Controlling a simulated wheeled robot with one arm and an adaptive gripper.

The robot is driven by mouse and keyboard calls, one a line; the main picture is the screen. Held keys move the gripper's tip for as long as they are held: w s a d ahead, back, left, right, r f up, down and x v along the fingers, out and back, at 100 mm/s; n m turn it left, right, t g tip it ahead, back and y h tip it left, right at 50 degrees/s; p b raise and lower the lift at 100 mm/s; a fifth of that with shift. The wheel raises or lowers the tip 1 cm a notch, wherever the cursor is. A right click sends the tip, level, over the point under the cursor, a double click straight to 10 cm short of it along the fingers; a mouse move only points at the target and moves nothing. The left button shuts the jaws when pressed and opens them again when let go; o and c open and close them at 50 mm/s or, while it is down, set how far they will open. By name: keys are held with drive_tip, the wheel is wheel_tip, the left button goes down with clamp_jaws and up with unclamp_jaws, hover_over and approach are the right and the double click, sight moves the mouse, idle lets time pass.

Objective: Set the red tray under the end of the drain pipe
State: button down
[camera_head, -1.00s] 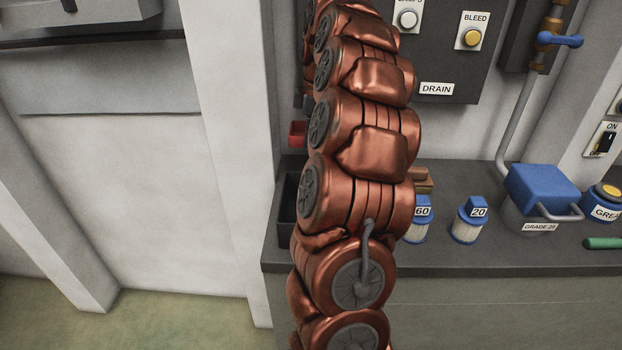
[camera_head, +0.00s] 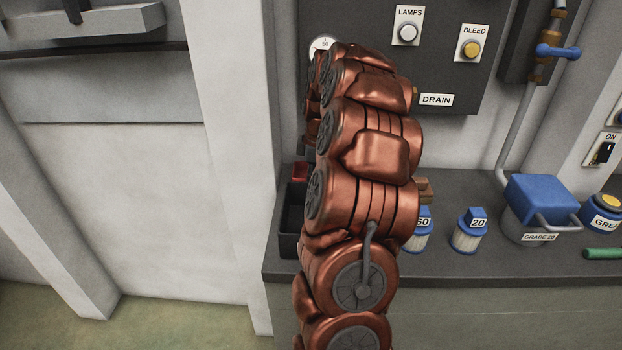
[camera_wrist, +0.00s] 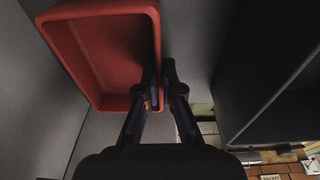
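The red tray (camera_head: 300,172) shows only as a small piece left of my arm in the head view, over the back of a dark open bin. In the wrist view the red tray (camera_wrist: 98,50) is large at upper left, its open inside facing the camera. My gripper (camera_wrist: 161,88) is closed on the tray's right wall, one finger inside and one outside. My arm hides the gripper in the head view. A DRAIN label (camera_head: 436,100) is on the dark wall panel. I cannot make out the drain pipe's end; my arm covers the area left of the label.
The dark bin (camera_head: 287,246) stands at the counter's left end. Filter jars marked 60 (camera_head: 417,238) and 20 (camera_head: 468,236), a blue-lidded GRADE 20 container (camera_head: 541,200) and a grease tub (camera_head: 603,215) stand to the right. The counter's front strip (camera_head: 450,268) is clear.

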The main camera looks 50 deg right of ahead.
drive_tip(key=shift+f, duration=0.2)
drive_tip(key=c, duration=1.8)
unclamp_jaws()
drive_tip(key=o, duration=0.5)
drive_tip(key=r, duration=0.4)
drive_tip(key=s+r+b, duration=0.1)
drive_tip(key=r, duration=0.7)
drive_tip(key=shift+s+d+b, duration=0.15)
drive_tip(key=shift+d+b, duration=0.15)
drive_tip(key=shift+d, duration=0.1)
drive_tip(key=shift+r, duration=0.1)
